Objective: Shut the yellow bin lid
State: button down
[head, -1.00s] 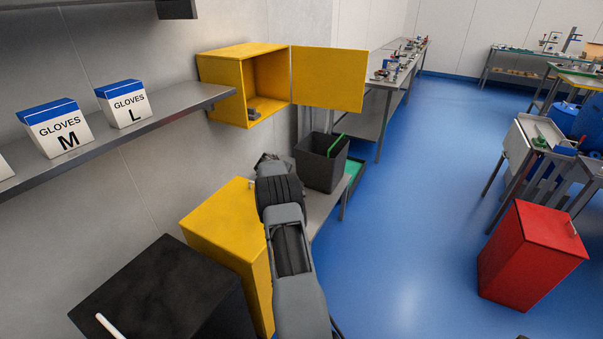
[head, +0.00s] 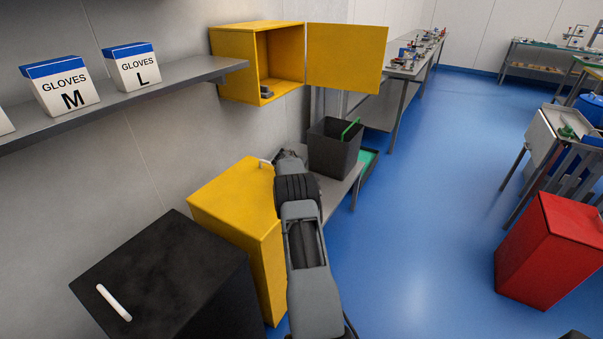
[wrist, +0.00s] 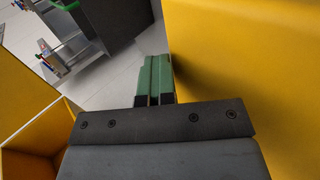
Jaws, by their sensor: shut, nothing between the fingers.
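The yellow bin (head: 270,270) stands by the wall, between a black bin and a low table. Its lid (head: 235,195) looks flat on top, with no gap that I can make out. A white handle (head: 265,162) shows at the lid's far edge, partly beside my arm. My gripper (head: 288,155) is near that far edge in the head view, its fingers hard to see. In the wrist view my gripper (wrist: 155,98) is shut and empty, its green fingers together. A broad yellow surface is close on their right; contact cannot be told.
A black bin (head: 165,265) stands in front. A yellow wall cabinet (head: 232,65) has its door (head: 346,58) open. A dark grey bin (head: 333,155) stands on the low table beyond my gripper. A red bin (head: 530,250) is at right. Blue floor between is clear.

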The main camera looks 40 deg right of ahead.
jog(key=shift+s+f, duration=0.3)
jog(key=shift+f, duration=0.3)
notch_tip(320, 180, up, 15)
jog(key=p, duration=0.1)
jog(key=shift+w+r+p, duration=0.15)
jog(key=shift+w+p, duration=0.15)
jog(key=shift+p, duration=0.1)
